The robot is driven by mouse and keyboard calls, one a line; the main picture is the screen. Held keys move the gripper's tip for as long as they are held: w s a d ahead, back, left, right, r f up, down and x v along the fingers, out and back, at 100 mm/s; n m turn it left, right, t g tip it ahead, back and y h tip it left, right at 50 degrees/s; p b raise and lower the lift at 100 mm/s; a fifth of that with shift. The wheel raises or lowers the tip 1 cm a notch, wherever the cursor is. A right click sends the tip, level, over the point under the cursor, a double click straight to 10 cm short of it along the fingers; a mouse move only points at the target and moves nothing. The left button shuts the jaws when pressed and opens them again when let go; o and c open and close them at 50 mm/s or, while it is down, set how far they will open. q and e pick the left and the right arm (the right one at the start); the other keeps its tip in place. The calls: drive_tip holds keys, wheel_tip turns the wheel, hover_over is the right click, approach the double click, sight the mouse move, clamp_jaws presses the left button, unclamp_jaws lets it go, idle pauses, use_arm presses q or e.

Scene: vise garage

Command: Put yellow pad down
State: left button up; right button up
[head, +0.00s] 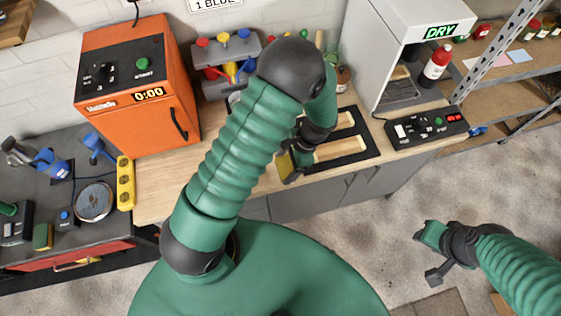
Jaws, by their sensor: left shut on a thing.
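My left arm reaches across the middle of the head view to the wooden counter (165,185). My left gripper (293,160) points down at the counter's front part and is shut on a yellow pad (285,166) with dark parts. The gripper and wrist hide part of the pad, and I cannot tell whether it touches the counter. A black-framed tray (352,157) with light wooden recesses lies just right of it. My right gripper (430,254) is open and empty over the floor at the lower right.
An orange oven (140,95) stands left on the counter. A white dryer (395,50) and a black control box (428,125) are at the right. A dark bench (70,190) with tools and a yellow power strip (125,183) is at the left.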

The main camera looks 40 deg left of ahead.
sight(277, 165)
use_arm(q)
drive_tip(key=a, duration=0.4)
drive_tip(key=shift+a+f, duration=0.25)
drive_tip(key=shift+f, duration=0.05)
drive_tip(key=shift+a+f+p, duration=0.25)
drive_tip(key=shift+f+p, duration=0.3)
drive_tip(key=shift+f, duration=0.25)
drive_tip(key=shift+w+d+f, duration=0.1)
drive_tip(key=shift+d+f, duration=0.05)
drive_tip(key=shift+f, duration=0.35)
drive_tip(key=shift+w+d+f, duration=0.1)
drive_tip(key=shift+d+f, duration=0.05)
drive_tip(key=shift+f, duration=0.35)
drive_tip(key=shift+d+r, duration=0.1)
drive_tip(key=shift+d, duration=0.85)
drive_tip(key=o, duration=1)
drive_tip(key=shift+a, duration=0.1)
drive_tip(key=shift+c, duration=0.2)
drive_tip(key=shift+o, duration=1.1)
drive_tip(key=shift+a, duration=0.3)
drive_tip(key=shift+a+f, duration=0.2)
drive_tip(key=shift+a, duration=0.2)
drive_tip(key=shift+d, duration=0.45)
use_arm(e)
drive_tip(key=shift+s+a+r, duration=0.1)
drive_tip(key=shift+a+r, duration=0.5)
drive_tip(key=shift+r, duration=0.3)
